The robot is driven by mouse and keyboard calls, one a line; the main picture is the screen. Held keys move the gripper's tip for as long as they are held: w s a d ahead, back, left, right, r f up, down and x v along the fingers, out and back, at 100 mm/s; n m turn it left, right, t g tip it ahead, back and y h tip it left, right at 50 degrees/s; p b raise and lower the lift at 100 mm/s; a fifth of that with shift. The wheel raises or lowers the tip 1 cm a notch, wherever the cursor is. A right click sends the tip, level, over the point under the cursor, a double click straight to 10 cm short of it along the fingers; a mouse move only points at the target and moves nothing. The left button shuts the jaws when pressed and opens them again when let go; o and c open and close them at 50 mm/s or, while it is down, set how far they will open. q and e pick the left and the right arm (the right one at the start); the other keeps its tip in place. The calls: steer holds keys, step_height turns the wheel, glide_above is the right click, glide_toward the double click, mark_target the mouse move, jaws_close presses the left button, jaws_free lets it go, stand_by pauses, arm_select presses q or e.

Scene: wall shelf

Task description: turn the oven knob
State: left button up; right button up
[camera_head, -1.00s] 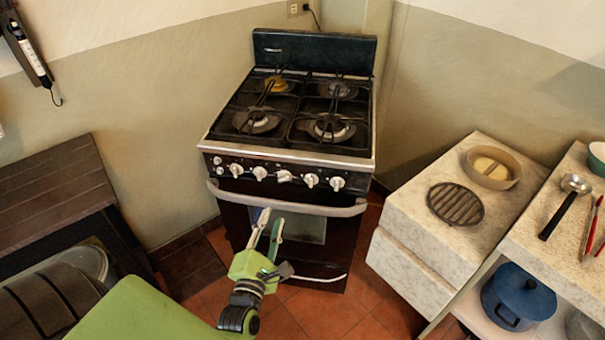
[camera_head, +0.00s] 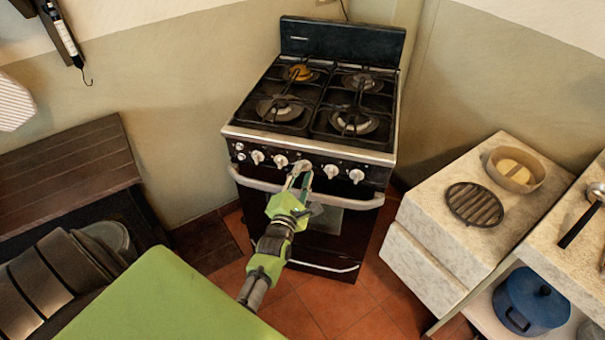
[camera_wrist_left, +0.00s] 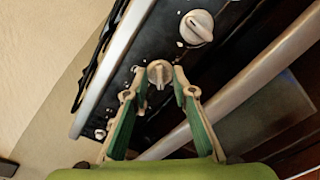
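The oven (camera_head: 318,110) is a dark stove with a steel trim and a row of white knobs on its front panel. My left gripper (camera_head: 299,172) is in front of the panel at the middle knob (camera_head: 302,165), which it partly hides in the head view. In the left wrist view the gripper (camera_wrist_left: 160,82) is open, with one finger on each side of a white knob (camera_wrist_left: 159,72). I cannot tell whether the fingertips touch it. Another knob (camera_wrist_left: 197,26) shows above it. My right gripper is not in view.
A steel oven handle (camera_head: 350,203) runs just below the knobs, close to my left gripper. A stone-topped counter (camera_head: 425,212) with a round grate (camera_head: 475,204) and a dish (camera_head: 515,168) stands to the right. A dark wooden bench (camera_head: 70,165) is at the left.

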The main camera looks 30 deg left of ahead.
arm_select(q)
jaws_close()
stand_by(0.4)
steer(key=m, duration=0.6)
steer(key=shift+f+m+p, duration=0.1)
steer(key=shift+m+p, duration=0.2)
steer(key=shift+p, duration=0.1)
steer(key=m, duration=0.6)
steer(key=shift+f+p, duration=0.15)
steer(key=shift+p, duration=0.2)
steer(key=m, duration=0.6)
steer(key=shift+f+m, duration=0.1)
steer(key=shift+m, duration=0.2)
steer(key=m, duration=0.6)
steer(key=shift+a+f+m+p, duration=0.1)
steer(key=shift+a+m+p, duration=0.05)
steer(key=shift+m+p, duration=0.15)
